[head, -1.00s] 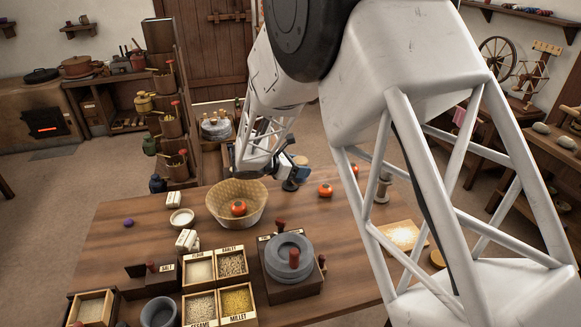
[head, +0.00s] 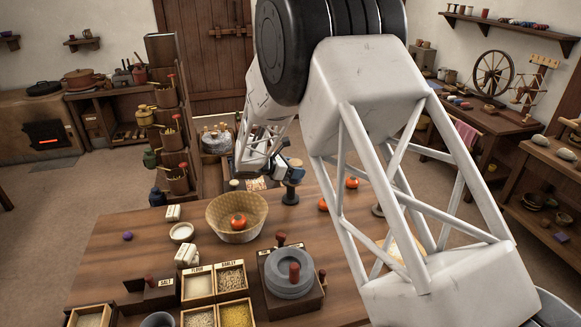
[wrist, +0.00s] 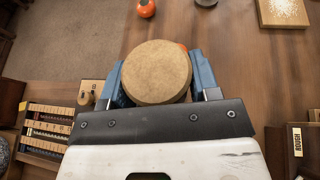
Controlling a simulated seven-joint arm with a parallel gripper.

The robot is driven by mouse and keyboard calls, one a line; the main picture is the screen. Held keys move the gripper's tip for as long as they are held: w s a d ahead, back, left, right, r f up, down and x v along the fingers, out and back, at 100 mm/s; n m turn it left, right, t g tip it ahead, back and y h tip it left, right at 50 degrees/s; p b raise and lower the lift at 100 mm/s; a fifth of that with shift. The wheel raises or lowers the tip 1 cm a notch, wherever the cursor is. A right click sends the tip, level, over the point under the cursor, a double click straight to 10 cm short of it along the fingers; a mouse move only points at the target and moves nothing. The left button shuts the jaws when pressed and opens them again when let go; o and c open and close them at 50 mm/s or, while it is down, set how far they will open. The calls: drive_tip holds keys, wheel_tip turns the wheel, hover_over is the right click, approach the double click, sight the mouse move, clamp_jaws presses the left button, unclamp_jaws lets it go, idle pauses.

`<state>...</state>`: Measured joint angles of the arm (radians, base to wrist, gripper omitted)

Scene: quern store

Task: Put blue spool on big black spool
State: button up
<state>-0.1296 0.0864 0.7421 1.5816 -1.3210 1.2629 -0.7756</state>
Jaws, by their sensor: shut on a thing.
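My gripper (wrist: 158,88) is shut on a round thing with a flat tan end, which looks like the blue spool (wrist: 158,72). The tan disc faces the wrist camera between the blue fingers and hides most of the spool's side. In the head view my gripper (head: 284,172) is small and partly covered by my arm, at the table's far edge. A dark spool-shaped thing, apparently the big black spool (head: 290,197), stands upright on the table just under the gripper. Whether the held spool touches it, I cannot tell. In the wrist view it is not seen.
A basket (head: 215,215) with a tomato stands left of the dark spool. Other tomatoes (head: 352,183) are to its right. A stone quern (head: 290,278) and grain boxes (head: 215,284) stand nearer. My arm covers much of the table's right side.

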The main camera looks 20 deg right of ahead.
drive_tip(key=w, duration=0.8)
drive_tip(key=shift+d+f, duration=0.3)
drive_tip(key=shift+f, duration=0.05)
drive_tip(key=shift+f, duration=1.8)
drive_tip(key=shift+f, duration=0.15)
drive_tip(key=o, duration=0.9)
drive_tip(key=shift+o, duration=0.2)
drive_tip(key=shift+r, duration=0.2)
drive_tip(key=v, duration=1.2)
